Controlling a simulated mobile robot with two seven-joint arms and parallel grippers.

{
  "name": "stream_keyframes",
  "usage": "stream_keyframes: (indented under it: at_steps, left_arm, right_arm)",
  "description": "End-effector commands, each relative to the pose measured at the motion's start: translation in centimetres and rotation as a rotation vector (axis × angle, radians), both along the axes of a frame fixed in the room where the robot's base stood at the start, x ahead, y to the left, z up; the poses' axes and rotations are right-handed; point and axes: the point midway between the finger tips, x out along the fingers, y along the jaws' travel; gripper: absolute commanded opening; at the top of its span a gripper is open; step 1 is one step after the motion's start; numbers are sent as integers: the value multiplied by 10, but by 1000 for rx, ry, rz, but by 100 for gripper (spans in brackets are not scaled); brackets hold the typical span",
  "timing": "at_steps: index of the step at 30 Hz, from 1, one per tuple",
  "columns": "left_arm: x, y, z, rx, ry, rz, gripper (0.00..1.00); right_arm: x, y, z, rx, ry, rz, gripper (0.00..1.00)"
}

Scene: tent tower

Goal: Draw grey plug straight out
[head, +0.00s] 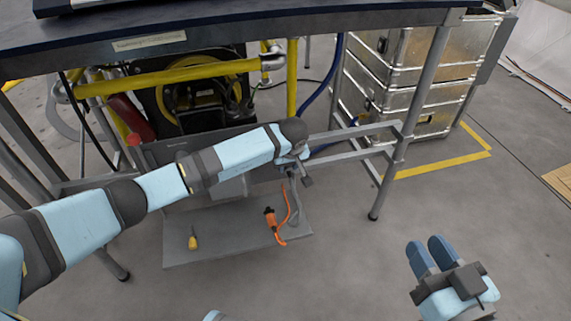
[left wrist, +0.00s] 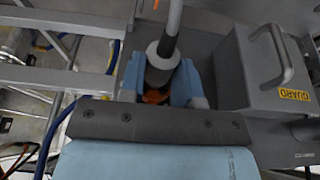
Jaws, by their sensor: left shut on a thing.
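The grey plug (left wrist: 158,68) is a dark grey cylinder with a lighter collar and a grey cable or rod running up from it in the left wrist view. My left gripper (left wrist: 157,88) is shut on it, with a blue finger on each side. A bit of orange shows below it between the fingers. The socket end is hidden. In the head view my left gripper (head: 301,178) is small and partly hidden by its own arm, above the grey base plate (head: 215,253). My right gripper (head: 428,242) is empty, its two blue fingers apart over the floor.
An orange connector with an orange cable (head: 270,217) and a yellow-handled item (head: 193,241) lie on the base plate. A grey box with a handle and GUARD label (left wrist: 262,70) stands beside the left gripper. Table legs and rails (head: 385,135) are close by. Floor at right is clear.

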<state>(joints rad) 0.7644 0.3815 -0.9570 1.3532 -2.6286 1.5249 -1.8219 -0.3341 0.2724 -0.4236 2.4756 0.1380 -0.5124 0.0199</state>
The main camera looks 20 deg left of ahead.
Motion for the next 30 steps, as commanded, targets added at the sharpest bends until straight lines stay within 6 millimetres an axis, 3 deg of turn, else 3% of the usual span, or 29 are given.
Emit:
stream_keyframes:
  at_steps: [30]
  left_arm:
    - [-30,-20,0,-1,2,-1,2]
  right_arm:
    - [0,0,20,-1,1,-1,30]
